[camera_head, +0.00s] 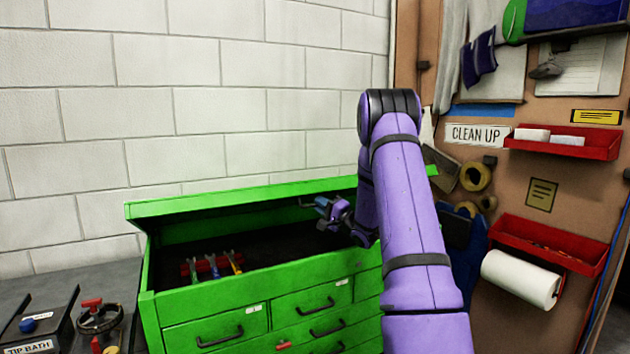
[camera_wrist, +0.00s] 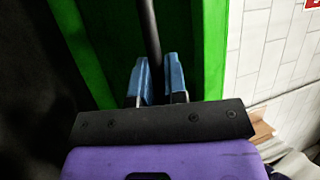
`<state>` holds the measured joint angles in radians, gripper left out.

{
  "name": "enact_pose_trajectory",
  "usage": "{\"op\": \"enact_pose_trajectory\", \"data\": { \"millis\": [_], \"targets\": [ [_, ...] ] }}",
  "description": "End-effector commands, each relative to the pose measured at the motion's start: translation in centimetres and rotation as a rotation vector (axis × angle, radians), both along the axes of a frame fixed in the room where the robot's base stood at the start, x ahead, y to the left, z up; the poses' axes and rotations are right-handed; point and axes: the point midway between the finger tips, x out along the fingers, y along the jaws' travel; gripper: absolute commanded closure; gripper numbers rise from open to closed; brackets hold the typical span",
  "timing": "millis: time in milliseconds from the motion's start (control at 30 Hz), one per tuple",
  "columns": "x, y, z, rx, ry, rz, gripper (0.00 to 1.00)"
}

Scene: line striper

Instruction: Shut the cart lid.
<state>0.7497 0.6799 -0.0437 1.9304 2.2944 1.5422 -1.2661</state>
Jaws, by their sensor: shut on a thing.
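The green tool cart (camera_head: 180,305) stands against the wall with its lid (camera_head: 230,200) raised, so the dark top compartment shows. My gripper (camera_head: 325,205) is at the front of the lid, right of its middle, above the compartment. In the wrist view, the blue fingers of my gripper (camera_wrist: 158,82) are shut on a dark bar, the lid handle (camera_wrist: 148,25), with the green lid (camera_wrist: 207,45) behind it.
Several tools (camera_head: 213,266) lie in the compartment's left part. The cart's drawers (camera_head: 310,298) look shut. A dark bench (camera_head: 60,290) is at the left. A pegboard (camera_head: 545,195) with red shelves (camera_head: 565,143) and a paper roll (camera_head: 520,278) is at the right.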

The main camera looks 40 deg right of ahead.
Motion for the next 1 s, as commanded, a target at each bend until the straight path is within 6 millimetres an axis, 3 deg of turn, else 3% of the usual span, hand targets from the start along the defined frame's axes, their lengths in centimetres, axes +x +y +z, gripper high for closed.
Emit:
{"op": "enact_pose_trajectory", "data": {
  "millis": [100, 300, 767, 800, 900, 1000],
  "targets": [
    [-0.5, 0.2, -2.3, 0.005, 0.003, 0.002, 1.00],
    [-0.9, 0.4, -4.2, 0.003, 0.002, 0.003, 1.00],
    [-1.0, 0.5, -4.7, 0.002, 0.000, 0.004, 1.00],
    [-1.0, 0.5, -4.7, 0.002, 0.000, 0.004, 0.85],
    [-1.0, 0.5, -4.6, 0.001, 0.000, 0.004, 0.63],
    [-1.1, 0.4, -4.6, 0.001, -0.001, 0.003, 0.63]
  ]
}}
